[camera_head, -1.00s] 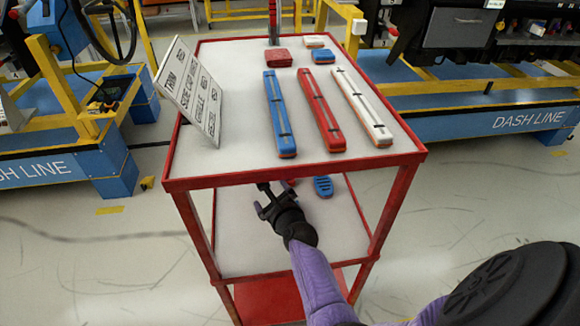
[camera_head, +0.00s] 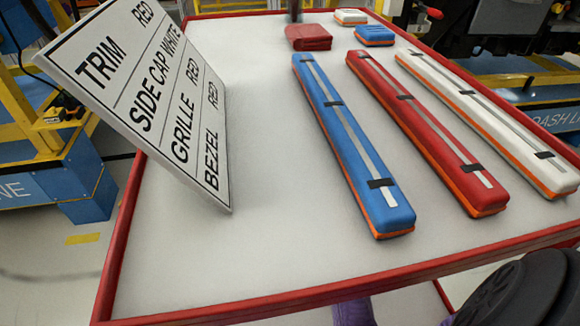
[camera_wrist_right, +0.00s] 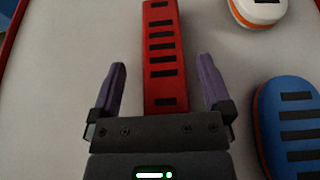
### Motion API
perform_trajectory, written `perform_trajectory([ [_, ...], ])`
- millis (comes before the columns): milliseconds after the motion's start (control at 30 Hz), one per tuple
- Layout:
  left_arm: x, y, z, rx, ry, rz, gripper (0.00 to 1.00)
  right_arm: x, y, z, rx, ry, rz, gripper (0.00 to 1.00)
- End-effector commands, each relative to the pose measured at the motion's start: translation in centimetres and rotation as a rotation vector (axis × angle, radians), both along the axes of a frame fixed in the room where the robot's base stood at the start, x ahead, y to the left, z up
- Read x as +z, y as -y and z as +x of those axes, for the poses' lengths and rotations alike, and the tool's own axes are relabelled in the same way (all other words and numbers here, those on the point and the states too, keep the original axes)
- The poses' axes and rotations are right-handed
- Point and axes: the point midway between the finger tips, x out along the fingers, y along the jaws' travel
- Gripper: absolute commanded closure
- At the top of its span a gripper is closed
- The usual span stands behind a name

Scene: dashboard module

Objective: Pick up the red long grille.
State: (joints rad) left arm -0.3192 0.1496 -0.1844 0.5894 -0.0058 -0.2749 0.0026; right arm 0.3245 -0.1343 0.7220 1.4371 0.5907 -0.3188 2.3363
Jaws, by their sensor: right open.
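The red long grille (camera_wrist_right: 162,40), a narrow red bar with a row of black slots, runs up the middle of the right wrist view on a pale surface. My right gripper (camera_wrist_right: 162,66) is open. Its two purple fingers show on either side of the grille's near part, with gaps to both sides. I cannot tell how high the fingers are above the surface. The grille's near end is hidden behind the gripper body.
A blue slotted piece (camera_wrist_right: 293,125) and a white slotted piece (camera_wrist_right: 262,10) lie right of the grille. On the cart's top (camera_head: 270,215) lie blue (camera_head: 350,145), red (camera_head: 425,130) and white (camera_head: 490,120) long bars, smaller pieces behind, and a leaning sign (camera_head: 150,90).

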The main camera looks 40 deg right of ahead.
Motion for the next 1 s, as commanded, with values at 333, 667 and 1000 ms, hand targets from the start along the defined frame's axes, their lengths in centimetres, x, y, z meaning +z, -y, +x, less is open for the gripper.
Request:
perform_trajectory([
  [333,-0.7,0.2,0.8,0.002,0.014,-0.004,0.41,-0.2,0.5,-0.1,-0.003,0.002,-0.001,0.11],
  [667,-0.5,0.4,0.2,0.003,0.002,-0.006,0.41,-0.2,0.5,-0.1,-0.003,0.000,-0.001,0.80],
  [1000,0.1,0.4,0.0,0.003,0.001,-0.006,0.41,0.6,0.5,-0.1,-0.003,0.003,-0.002,1.00],
])
